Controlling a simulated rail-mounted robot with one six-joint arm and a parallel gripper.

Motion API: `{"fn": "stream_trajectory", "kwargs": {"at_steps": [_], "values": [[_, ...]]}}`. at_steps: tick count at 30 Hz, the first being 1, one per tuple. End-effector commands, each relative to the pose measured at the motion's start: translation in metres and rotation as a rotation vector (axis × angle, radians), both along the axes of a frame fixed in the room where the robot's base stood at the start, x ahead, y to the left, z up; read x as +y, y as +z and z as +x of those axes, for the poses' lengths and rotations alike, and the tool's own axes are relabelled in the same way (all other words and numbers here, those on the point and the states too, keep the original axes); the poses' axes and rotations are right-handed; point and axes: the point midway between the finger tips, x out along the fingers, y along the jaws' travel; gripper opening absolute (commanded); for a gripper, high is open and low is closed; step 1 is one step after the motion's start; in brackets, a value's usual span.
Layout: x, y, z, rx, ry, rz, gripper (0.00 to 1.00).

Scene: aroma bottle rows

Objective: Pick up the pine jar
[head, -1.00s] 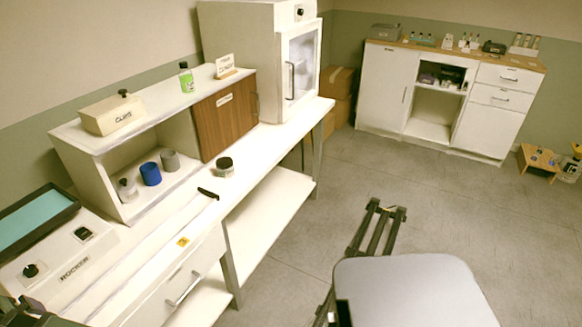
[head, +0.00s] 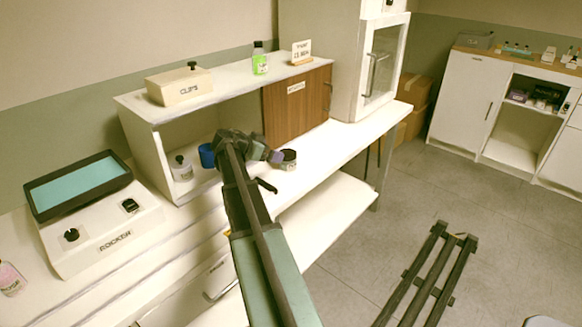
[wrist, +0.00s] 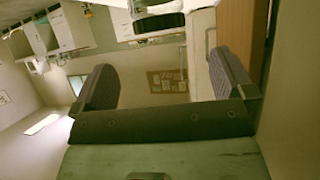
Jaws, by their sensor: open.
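No label in view reads pine, so I cannot tell for certain which container is the pine jar. A short jar with a dark lid (head: 288,160) stands upright on the bench, in front of the brown door. My gripper (head: 272,156) is just left of that jar in the head view, and I cannot tell whether they touch. The wrist view shows my gripper's two fingers (wrist: 163,82) wide apart with nothing held between them. A white black-capped bottle (head: 181,168) and a blue cylinder (head: 207,156) stand in the open cubby; my arm partly covers the blue one.
A green bottle (head: 260,58), a clips box (head: 180,85) and a small sign (head: 302,52) stand on the shelf top. The brown door (head: 297,105) is right of the cubby. A rocker device (head: 105,235) is at left, with a pink bottle (head: 10,278) beside it.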

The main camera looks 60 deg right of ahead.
Motion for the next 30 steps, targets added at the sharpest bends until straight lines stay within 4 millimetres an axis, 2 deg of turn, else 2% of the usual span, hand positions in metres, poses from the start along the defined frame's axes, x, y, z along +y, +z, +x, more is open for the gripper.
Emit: {"fn": "stream_trajectory", "kwargs": {"at_steps": [1,4,10,17,23,24,26,30], "values": [[-0.010,-0.012,-0.002,0.000,-0.002,0.001,1.00],[-0.021,-0.016,-0.006,0.001,0.000,0.001,1.00],[-0.029,-0.020,-0.009,0.002,0.000,0.002,1.00],[-0.063,-0.041,-0.020,0.002,0.000,0.002,1.00],[-0.066,-0.039,-0.021,0.002,0.002,0.002,1.00],[-0.066,-0.039,-0.021,0.002,0.002,0.002,0.98],[-0.066,-0.039,-0.021,0.002,0.002,0.002,0.89],[-0.065,-0.039,-0.021,0.002,0.002,0.002,0.68]]}}
